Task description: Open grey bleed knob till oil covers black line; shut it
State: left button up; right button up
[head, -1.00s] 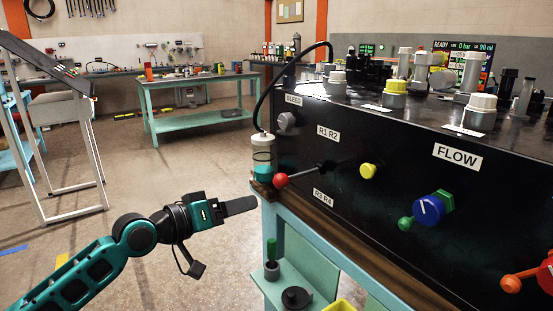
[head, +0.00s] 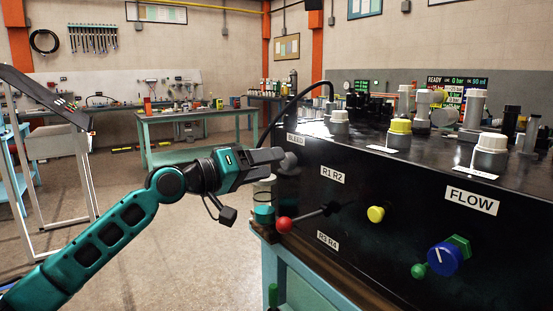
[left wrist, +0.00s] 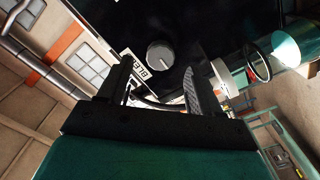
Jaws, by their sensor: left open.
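The grey bleed knob (head: 289,161) is on the left end of the black panel's front, under the BLEED label (head: 296,138). My left gripper (head: 268,157) is just left of it, its fingers pointing at it. In the left wrist view the knob (left wrist: 160,55) lies just beyond and between the open, empty fingers (left wrist: 158,78), apparently apart from them. The clear bottle (head: 263,188) with teal oil (head: 264,213) stands at the panel's left corner. My gripper hides its upper part. My right gripper is out of view.
A red-ball lever (head: 284,225) sticks out below the bleed knob, close to the bottle. A yellow knob (head: 375,214) and a blue FLOW knob (head: 442,259) are further right. A black hose (head: 290,105) arches above. Open floor lies left of the bench.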

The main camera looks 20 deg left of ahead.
aim_at(288, 161)
pick_arm(q)
jog(key=shift+x, duration=1.55)
jog(key=c, duration=1)
